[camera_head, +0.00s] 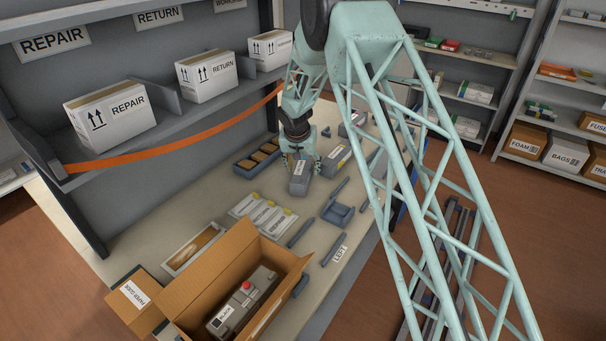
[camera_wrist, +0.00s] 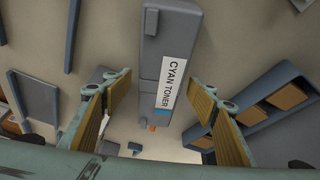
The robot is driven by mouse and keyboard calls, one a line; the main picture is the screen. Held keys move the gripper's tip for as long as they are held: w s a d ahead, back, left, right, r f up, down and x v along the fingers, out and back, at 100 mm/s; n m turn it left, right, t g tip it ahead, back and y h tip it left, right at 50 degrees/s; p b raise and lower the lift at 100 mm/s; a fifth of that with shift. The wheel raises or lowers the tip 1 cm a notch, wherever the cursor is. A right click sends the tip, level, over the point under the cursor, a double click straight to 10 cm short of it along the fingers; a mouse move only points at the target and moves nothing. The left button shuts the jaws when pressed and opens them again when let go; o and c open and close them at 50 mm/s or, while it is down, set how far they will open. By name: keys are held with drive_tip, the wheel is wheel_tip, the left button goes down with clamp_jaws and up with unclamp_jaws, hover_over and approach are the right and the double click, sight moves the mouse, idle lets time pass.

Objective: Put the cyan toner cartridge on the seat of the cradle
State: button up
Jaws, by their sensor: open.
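The cyan toner cartridge is a long grey block with a white "CYAN TONER" label and a cyan patch, lying on the table in the wrist view (camera_wrist: 170,30). It also shows in the head view (camera_head: 299,187). My gripper (camera_wrist: 158,86) is open, with one finger on each side of the cartridge's near part in the picture. Whether the fingers touch it is unclear. In the head view, my gripper (camera_head: 300,160) is at the cartridge's far end. A small blue-grey raised-edge piece (camera_head: 338,212), possibly the cradle, lies right of the cartridge; it seems empty.
A dark tray with brown compartments (camera_head: 244,168) stands left of the cartridge. A cartridge with a yellow mark (camera_head: 334,163) lies to the right. An open cardboard box (camera_head: 180,290) holds a black-labelled cartridge. Loose bars (camera_head: 301,232) and a "LEFT" label (camera_head: 340,254) lie nearby.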

sight(303, 167)
drive_tip(key=shift+w+f, duration=0.25)
drive_tip(key=shift+f, duration=0.35)
drive_tip(key=c, duration=1.4)
drive_tip(key=shift+o, duration=0.2)
drive_tip(key=shift+r, duration=0.2)
drive_tip(key=shift+r, duration=4.85)
